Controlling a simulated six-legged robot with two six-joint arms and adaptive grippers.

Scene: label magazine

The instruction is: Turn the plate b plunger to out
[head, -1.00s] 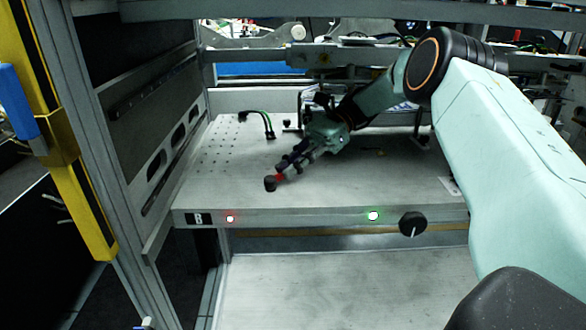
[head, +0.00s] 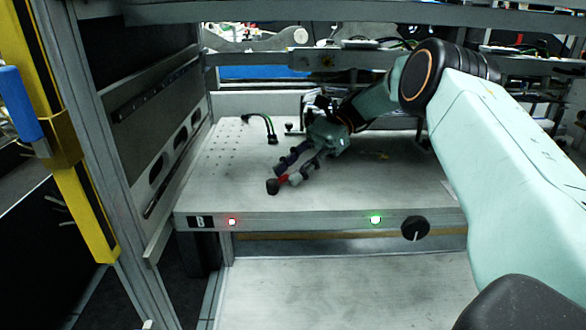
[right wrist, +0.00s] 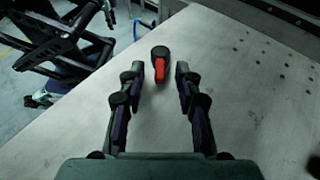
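The plunger on plate B (head: 225,185) is a black round knob (head: 272,187) with a red lever (head: 283,180) near the plate's front edge. The right wrist view shows the black knob (right wrist: 160,52) just ahead of the fingertips, with the red lever (right wrist: 160,72) pointing back between them. My right gripper (head: 286,171) is open, also in the right wrist view (right wrist: 160,77), with a finger on each side of the lever and gaps visible there.
The plate's front face carries a "B" label (head: 201,222), a red light (head: 232,222), a green light (head: 375,219) and a black dial (head: 415,228). A grey frame post (head: 100,150) borders the left.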

